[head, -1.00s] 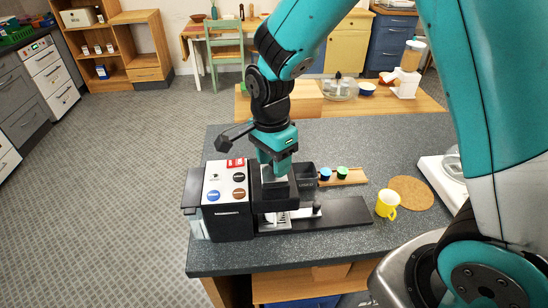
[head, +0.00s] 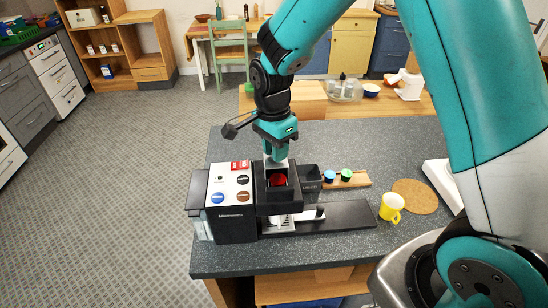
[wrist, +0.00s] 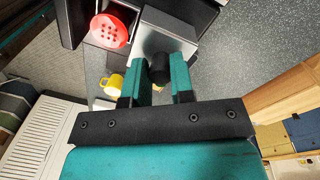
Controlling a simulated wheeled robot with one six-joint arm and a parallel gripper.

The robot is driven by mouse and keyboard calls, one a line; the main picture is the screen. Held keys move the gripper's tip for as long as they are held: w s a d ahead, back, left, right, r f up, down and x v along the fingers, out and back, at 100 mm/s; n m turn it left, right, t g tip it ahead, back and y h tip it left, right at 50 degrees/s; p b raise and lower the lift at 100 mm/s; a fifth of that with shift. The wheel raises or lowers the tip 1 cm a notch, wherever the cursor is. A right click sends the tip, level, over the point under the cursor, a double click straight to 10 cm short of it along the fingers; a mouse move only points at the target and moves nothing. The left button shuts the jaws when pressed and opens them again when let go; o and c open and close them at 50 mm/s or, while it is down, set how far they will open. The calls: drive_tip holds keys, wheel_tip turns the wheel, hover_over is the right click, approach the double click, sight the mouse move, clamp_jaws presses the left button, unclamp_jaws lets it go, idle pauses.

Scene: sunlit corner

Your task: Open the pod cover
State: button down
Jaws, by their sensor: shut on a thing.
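The black coffee machine (head: 236,226) stands at the left of the dark counter. Its pod cover (head: 277,163) is a light grey plate, swung up at the back of the pod well. In the wrist view the cover (wrist: 184,42) carries a black knob (wrist: 160,72). My gripper (head: 272,154) is shut on this knob; in the wrist view its teal fingers (wrist: 159,68) are on either side of it. The red pod seat (head: 278,181) is uncovered in the head view and shows as a red dotted disc in the wrist view (wrist: 110,31).
Right of the machine are a dark open bin (head: 310,180) and a wooden strip (head: 358,180) with a blue pod (head: 329,176) and a green pod (head: 347,174). A yellow cup (head: 391,206) stands beside a cork mat (head: 415,195).

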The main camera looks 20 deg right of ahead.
drive_tip(key=shift+w+d, duration=0.15)
drive_tip(key=shift+w, duration=0.6)
drive_tip(key=shift+w+d+r, duration=0.1)
drive_tip(key=shift+w+d, duration=0.1)
drive_tip(key=shift+d, duration=0.05)
drive_tip(key=c, duration=1)
unclamp_jaws()
drive_tip(key=shift+a, duration=0.1)
